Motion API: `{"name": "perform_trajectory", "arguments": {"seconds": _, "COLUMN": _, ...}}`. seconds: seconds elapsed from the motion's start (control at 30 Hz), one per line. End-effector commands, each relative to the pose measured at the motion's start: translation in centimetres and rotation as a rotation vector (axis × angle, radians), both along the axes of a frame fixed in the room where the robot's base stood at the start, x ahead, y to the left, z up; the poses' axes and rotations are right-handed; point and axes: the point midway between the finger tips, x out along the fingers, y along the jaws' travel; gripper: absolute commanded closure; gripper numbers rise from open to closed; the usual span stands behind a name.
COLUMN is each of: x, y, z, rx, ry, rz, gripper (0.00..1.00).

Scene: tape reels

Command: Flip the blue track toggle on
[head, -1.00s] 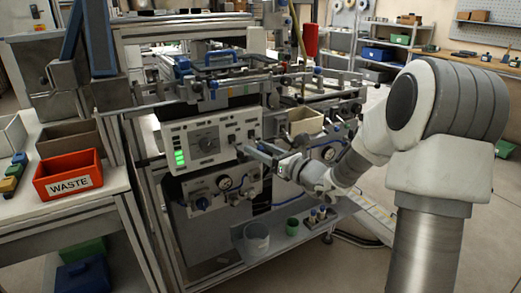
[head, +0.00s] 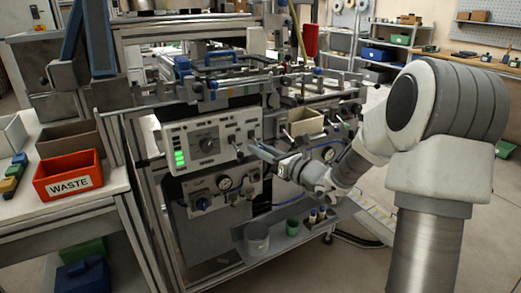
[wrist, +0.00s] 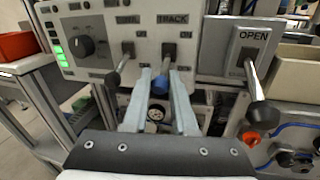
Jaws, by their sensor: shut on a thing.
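The blue track toggle (wrist: 160,83) hangs below the TRACK label on the white control panel (wrist: 95,27), its lever pointing down and outward. My gripper (wrist: 161,75) has one finger on each side of the blue knob and is shut on it. The small position marks by the lever are too small to read surely. In the head view my gripper (head: 252,147) reaches from the right to the panel's right part (head: 181,128); the toggle itself is hard to make out there.
A black-tipped lever (wrist: 115,76) stands just left of the toggle. A larger lever (wrist: 262,112) under an OPEN label (wrist: 252,37) is close on the right. A black dial (wrist: 86,46) and lit green lights (head: 180,158) are further left. A red WASTE bin (head: 68,168) sits on the left bench.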

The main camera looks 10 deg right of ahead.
Motion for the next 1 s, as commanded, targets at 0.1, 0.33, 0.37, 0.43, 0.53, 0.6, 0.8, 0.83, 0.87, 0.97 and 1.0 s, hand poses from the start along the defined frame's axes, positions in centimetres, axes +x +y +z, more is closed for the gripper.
{"name": "perform_trajectory", "arguments": {"seconds": 0.1, "x": 0.0, "y": 0.0, "z": 0.0, "rx": -0.001, "ry": 0.001, "rz": 0.000, "gripper": 1.00}}
{"name": "perform_trajectory", "arguments": {"seconds": 0.33, "x": 0.0, "y": 0.0, "z": 0.0, "rx": -0.001, "ry": 0.001, "rz": 0.000, "gripper": 1.00}}
{"name": "perform_trajectory", "arguments": {"seconds": 0.37, "x": 0.0, "y": 0.0, "z": 0.0, "rx": -0.001, "ry": 0.001, "rz": 0.000, "gripper": 1.00}}
{"name": "perform_trajectory", "arguments": {"seconds": 0.43, "x": 0.0, "y": 0.0, "z": 0.0, "rx": -0.001, "ry": 0.001, "rz": 0.000, "gripper": 1.00}}
{"name": "perform_trajectory", "arguments": {"seconds": 0.53, "x": 0.0, "y": 0.0, "z": 0.0, "rx": -0.001, "ry": 0.001, "rz": 0.000, "gripper": 1.00}}
{"name": "perform_trajectory", "arguments": {"seconds": 0.6, "x": 0.0, "y": 0.0, "z": 0.0, "rx": -0.001, "ry": 0.001, "rz": 0.000, "gripper": 1.00}}
{"name": "perform_trajectory", "arguments": {"seconds": 0.8, "x": -0.1, "y": 0.0, "z": 0.3, "rx": -0.004, "ry": 0.013, "rz": -0.001, "gripper": 1.00}}
{"name": "perform_trajectory", "arguments": {"seconds": 0.83, "x": -0.1, "y": 0.0, "z": 0.3, "rx": -0.006, "ry": 0.017, "rz": 0.000, "gripper": 1.00}}
{"name": "perform_trajectory", "arguments": {"seconds": 0.87, "x": -0.1, "y": 0.0, "z": 0.4, "rx": -0.009, "ry": 0.023, "rz": 0.000, "gripper": 1.00}}
{"name": "perform_trajectory", "arguments": {"seconds": 0.97, "x": -0.1, "y": 0.0, "z": 0.8, "rx": -0.017, "ry": 0.049, "rz": 0.001, "gripper": 1.00}}
{"name": "perform_trajectory", "arguments": {"seconds": 1.0, "x": -0.2, "y": -0.1, "z": 1.0, "rx": -0.021, "ry": 0.063, "rz": 0.000, "gripper": 1.00}}
